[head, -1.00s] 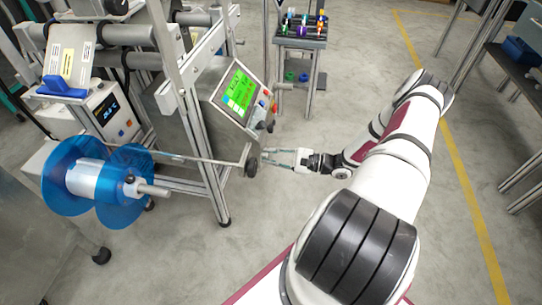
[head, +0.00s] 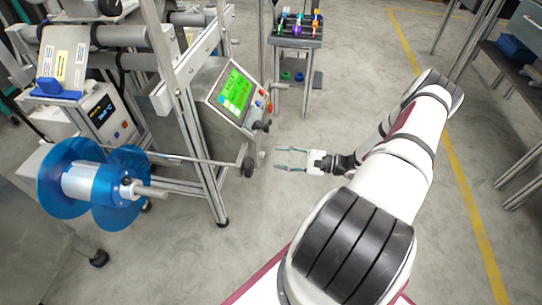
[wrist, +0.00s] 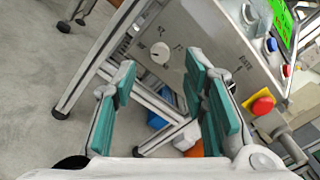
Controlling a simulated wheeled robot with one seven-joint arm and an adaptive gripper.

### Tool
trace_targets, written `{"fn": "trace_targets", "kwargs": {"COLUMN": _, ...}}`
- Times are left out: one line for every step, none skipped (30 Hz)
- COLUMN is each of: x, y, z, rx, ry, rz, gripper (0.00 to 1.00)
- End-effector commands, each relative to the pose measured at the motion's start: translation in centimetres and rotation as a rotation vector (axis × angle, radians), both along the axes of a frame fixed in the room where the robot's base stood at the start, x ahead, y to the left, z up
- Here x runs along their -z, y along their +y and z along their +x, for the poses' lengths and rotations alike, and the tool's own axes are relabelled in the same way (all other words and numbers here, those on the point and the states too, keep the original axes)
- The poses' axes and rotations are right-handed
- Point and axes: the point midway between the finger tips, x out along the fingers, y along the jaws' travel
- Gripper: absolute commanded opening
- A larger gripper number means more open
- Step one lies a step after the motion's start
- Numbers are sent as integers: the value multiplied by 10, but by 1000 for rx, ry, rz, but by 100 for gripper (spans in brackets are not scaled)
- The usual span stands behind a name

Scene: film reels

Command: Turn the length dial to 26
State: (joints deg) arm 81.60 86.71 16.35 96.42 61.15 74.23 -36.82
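A white round dial (wrist: 160,52) with a pointer sits on a grey machine panel (wrist: 205,32). Small marks surround it, too blurred to read. In the wrist view it appears between and beyond the fingertips of my gripper (wrist: 160,66). The teal-padded fingers are spread apart with nothing between them. In the head view my gripper (head: 290,158) hangs to the right of the machine, with a gap to it. The dial's face cannot be made out there. I cannot tell which number it points to.
A green-lit screen (head: 235,93) is on the machine, with a red-and-yellow stop button (wrist: 262,104) near the panel. A blue reel (head: 75,180) is at left. A small table with colored items (head: 298,32) stands behind.

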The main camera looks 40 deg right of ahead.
Motion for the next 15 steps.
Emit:
{"fn": "trace_targets", "kwargs": {"x": 0, "y": -8, "z": -9, "rx": 3, "ry": -1, "rz": -2, "gripper": 40}}
{"fn": "trace_targets", "kwargs": {"x": 0, "y": -12, "z": -13, "rx": 4, "ry": 0, "rz": -3, "gripper": 40}}
{"fn": "trace_targets", "kwargs": {"x": 0, "y": -17, "z": -20, "rx": 3, "ry": 1, "rz": -2, "gripper": 40}}
{"fn": "trace_targets", "kwargs": {"x": 0, "y": -20, "z": -24, "rx": 3, "ry": 1, "rz": -2, "gripper": 40}}
{"fn": "trace_targets", "kwargs": {"x": 0, "y": -23, "z": -28, "rx": 3, "ry": 1, "rz": -2, "gripper": 40}}
{"fn": "trace_targets", "kwargs": {"x": 0, "y": -27, "z": -33, "rx": 3, "ry": -1, "rz": -2, "gripper": 40}}
{"fn": "trace_targets", "kwargs": {"x": 0, "y": -30, "z": -37, "rx": 2, "ry": -1, "rz": -2, "gripper": 40}}
{"fn": "trace_targets", "kwargs": {"x": 0, "y": -32, "z": -40, "rx": 2, "ry": -1, "rz": -2, "gripper": 40}}
{"fn": "trace_targets", "kwargs": {"x": 0, "y": -35, "z": -44, "rx": 2, "ry": -1, "rz": -2, "gripper": 40}}
{"fn": "trace_targets", "kwargs": {"x": 0, "y": -37, "z": -46, "rx": 2, "ry": 0, "rz": -1, "gripper": 40}}
{"fn": "trace_targets", "kwargs": {"x": 0, "y": -38, "z": -48, "rx": 1, "ry": -1, "rz": -1, "gripper": 40}}
{"fn": "trace_targets", "kwargs": {"x": 0, "y": -40, "z": -50, "rx": 1, "ry": -1, "rz": 0, "gripper": 40}}
{"fn": "trace_targets", "kwargs": {"x": 0, "y": -41, "z": -51, "rx": 1, "ry": -1, "rz": 0, "gripper": 40}}
{"fn": "trace_targets", "kwargs": {"x": 0, "y": -42, "z": -52, "rx": 0, "ry": -1, "rz": -1, "gripper": 40}}
{"fn": "trace_targets", "kwargs": {"x": 0, "y": -42, "z": -53, "rx": 0, "ry": -1, "rz": -1, "gripper": 40}}
